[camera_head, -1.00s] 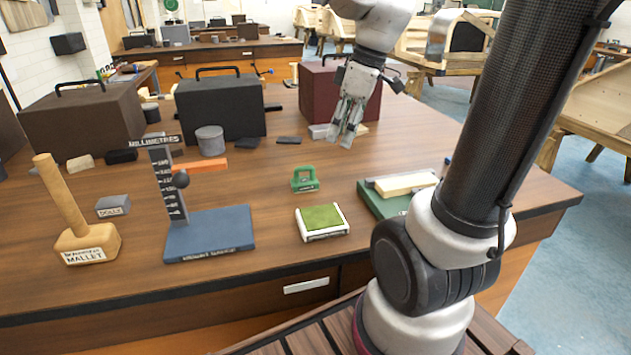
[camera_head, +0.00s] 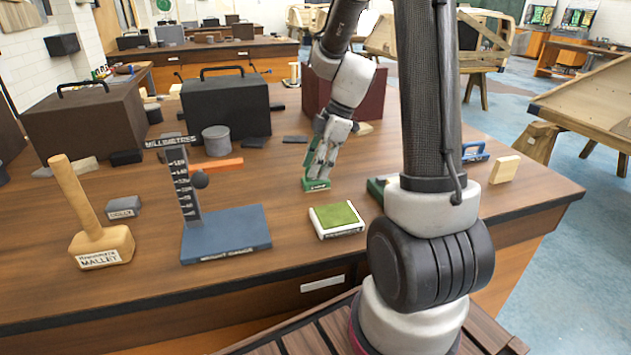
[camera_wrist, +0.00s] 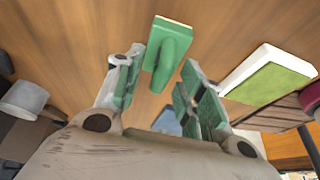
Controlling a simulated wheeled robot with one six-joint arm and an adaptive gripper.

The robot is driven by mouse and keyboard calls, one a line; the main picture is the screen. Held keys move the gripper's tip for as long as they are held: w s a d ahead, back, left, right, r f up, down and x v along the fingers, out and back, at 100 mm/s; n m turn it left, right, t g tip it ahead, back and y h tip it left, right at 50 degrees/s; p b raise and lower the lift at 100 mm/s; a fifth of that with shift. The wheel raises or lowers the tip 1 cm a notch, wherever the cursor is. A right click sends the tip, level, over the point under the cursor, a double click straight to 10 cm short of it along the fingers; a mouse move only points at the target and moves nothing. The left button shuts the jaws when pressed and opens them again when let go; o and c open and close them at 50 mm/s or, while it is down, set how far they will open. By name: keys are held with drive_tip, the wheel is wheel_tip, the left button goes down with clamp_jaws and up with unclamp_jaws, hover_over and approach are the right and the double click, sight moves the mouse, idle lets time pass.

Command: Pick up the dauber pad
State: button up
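The likely dauber pad is a small green block with a raised handle (camera_head: 316,185), on the wooden table; its label is too small to read. My gripper (camera_head: 318,174) is just above it, pointing down, and covers most of the handle in the head view. In the wrist view the green block (camera_wrist: 168,55) lies at the fingertips, with its handle between the two fingers. My gripper (camera_wrist: 160,65) is open there, with gaps beside the handle; I cannot tell whether a finger touches it.
A white-framed pad with a green top (camera_head: 337,219) lies in front and slightly right. The blue-based height gauge (camera_head: 225,232) and wooden mallet (camera_head: 102,246) stand left. A grey cylinder (camera_head: 215,139) and dark box (camera_head: 228,108) are behind. My arm partly hides a green-based item.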

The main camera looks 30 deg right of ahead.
drive_tip(key=shift+a+f, duration=0.2)
drive_tip(key=shift+f, duration=0.3)
drive_tip(key=shift+c, duration=0.3)
clamp_jaws()
wheel_tip(320, 180, up, 10)
drive_tip(key=shift+r, duration=0.1)
drive_tip(key=c, duration=0.7)
unclamp_jaws()
drive_tip(key=shift+c, duration=0.2)
clamp_jaws()
